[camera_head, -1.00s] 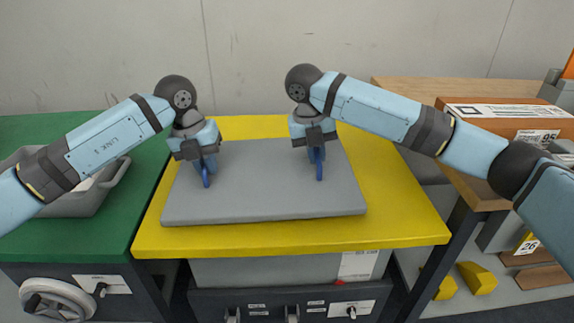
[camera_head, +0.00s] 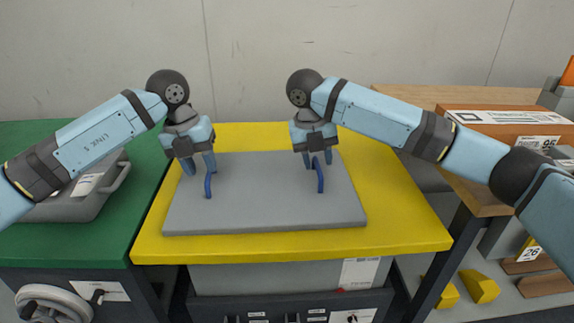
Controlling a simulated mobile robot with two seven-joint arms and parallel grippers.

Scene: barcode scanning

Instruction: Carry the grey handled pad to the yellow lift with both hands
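The grey pad (camera_head: 265,208) lies flat on the yellow top of the lift (camera_head: 400,228). My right gripper (camera_head: 317,158) is open just above and behind the right handle. Any contact with the right handle's upper end is hard to tell.
A green table (camera_head: 95,243) with a grey case (camera_head: 75,208) adjoins on the left. A wooden bench (camera_head: 420,92) with an orange-brown box (camera_head: 500,122) stands on the right. Yellow blocks (camera_head: 480,288) lie on a low shelf. A wall rises behind.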

